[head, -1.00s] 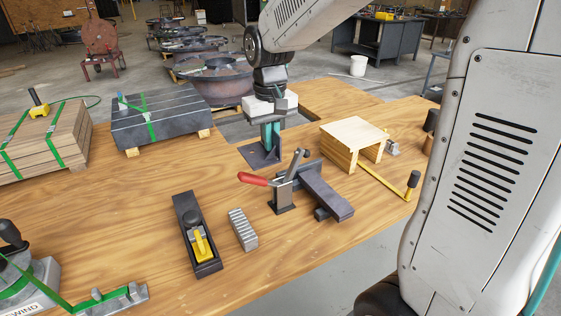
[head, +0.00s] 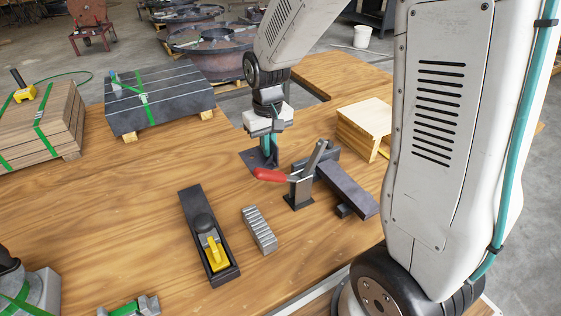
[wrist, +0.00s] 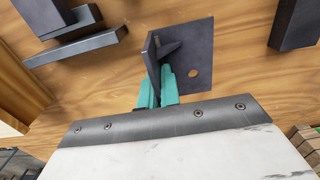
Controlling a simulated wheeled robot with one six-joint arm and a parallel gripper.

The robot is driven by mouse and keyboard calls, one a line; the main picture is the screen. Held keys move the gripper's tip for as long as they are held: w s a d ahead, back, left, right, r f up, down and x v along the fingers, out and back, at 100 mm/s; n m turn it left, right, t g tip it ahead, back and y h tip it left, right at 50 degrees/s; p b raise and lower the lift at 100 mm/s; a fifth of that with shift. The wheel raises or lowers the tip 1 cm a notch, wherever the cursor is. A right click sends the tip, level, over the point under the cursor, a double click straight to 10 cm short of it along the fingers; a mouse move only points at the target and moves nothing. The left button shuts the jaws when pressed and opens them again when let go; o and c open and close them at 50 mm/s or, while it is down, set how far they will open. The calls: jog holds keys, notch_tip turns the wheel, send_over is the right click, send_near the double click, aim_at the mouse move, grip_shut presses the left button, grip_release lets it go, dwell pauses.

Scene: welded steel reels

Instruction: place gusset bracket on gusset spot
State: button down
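The gusset bracket (wrist: 198,60) is a dark steel plate with a hole, an upright plate and a triangular rib. In the head view the gusset bracket (head: 253,160) is at the wooden table, behind the red-handled clamp. My gripper (wrist: 158,90) has teal fingers on both sides of the upright plate, closed against it. In the head view my gripper (head: 268,146) reaches down onto the bracket and hides part of it. Whether the bracket rests on the wood or hangs just above it is hard to tell. I cannot make out a marked gusset spot.
The toggle clamp (head: 299,190) and a dark steel bar (head: 347,190) stand close in front and right. A wooden stand (head: 365,125) is to the right. A strapped dark stack (head: 160,108) is at left. A plane (head: 208,235) and a ridged block (head: 259,230) lie in front.

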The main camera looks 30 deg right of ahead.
aim_at(270, 163)
jog(key=shift+f, duration=2.85)
jog(key=shift+f, duration=0.1)
jog(key=c, duration=1.6)
grip_release()
